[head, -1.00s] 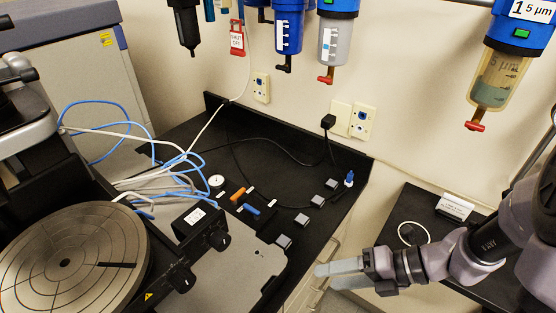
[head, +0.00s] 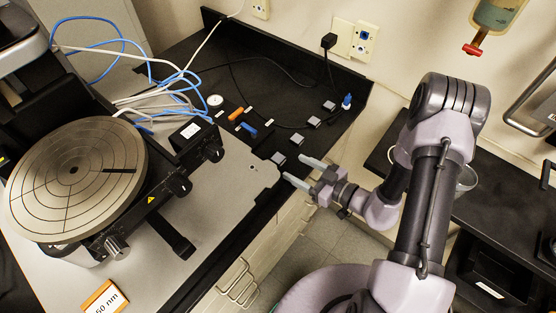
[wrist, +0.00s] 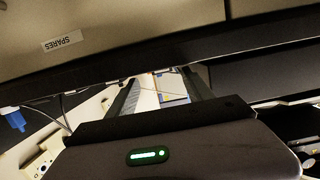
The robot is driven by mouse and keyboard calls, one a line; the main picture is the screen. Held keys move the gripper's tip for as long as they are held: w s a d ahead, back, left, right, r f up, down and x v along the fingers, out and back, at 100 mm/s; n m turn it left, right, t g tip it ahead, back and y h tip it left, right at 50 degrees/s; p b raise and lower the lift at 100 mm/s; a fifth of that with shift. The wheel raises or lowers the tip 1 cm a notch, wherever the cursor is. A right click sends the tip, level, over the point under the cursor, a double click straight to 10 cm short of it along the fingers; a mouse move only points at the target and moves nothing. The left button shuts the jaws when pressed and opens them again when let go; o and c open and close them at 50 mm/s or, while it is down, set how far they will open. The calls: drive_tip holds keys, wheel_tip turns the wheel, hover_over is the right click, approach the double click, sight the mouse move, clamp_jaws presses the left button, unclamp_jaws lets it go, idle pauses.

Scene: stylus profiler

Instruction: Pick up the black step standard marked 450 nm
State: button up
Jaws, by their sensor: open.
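I cannot make out a black step standard marked 450 nm. Small grey-topped blocks stand in a row on the black bench: a near one (head: 278,158), a second (head: 297,138), a third (head: 314,121) and a far one (head: 329,106); no marking on them is readable. An orange-edged label (head: 103,298), cut off by the bottom edge, reads "50 nm" in its visible part. My gripper (head: 298,170) is open and empty at the bench's front edge, just right of the nearest block. In the wrist view its two fingers (wrist: 160,80) are apart with nothing between them.
The profiler's round stage (head: 75,175) stands at left, with blue and white cables behind it. Orange (head: 236,114) and blue (head: 248,130) pieces and a small dial (head: 215,100) lie near the blocks. A blue-capped bottle (head: 347,101) is at the bench's right. A "SPARES" label (wrist: 62,42) shows in the wrist view.

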sight(281, 159)
drive_tip(key=x, duration=0.1)
drive_tip(key=b+x, duration=0.1)
drive_tip(key=x, duration=0.3)
drive_tip(key=shift+a+r, duration=0.25)
drive_tip(key=shift+a, duration=0.05)
drive_tip(key=shift+d, duration=0.1)
clamp_jaws()
wheel_tip(281, 159, up, 10)
drive_tip(key=p, duration=0.3)
drive_tip(key=shift+p, duration=0.4)
drive_tip(key=c, duration=0.7)
unclamp_jaws()
drive_tip(key=shift+c, duration=0.2)
clamp_jaws()
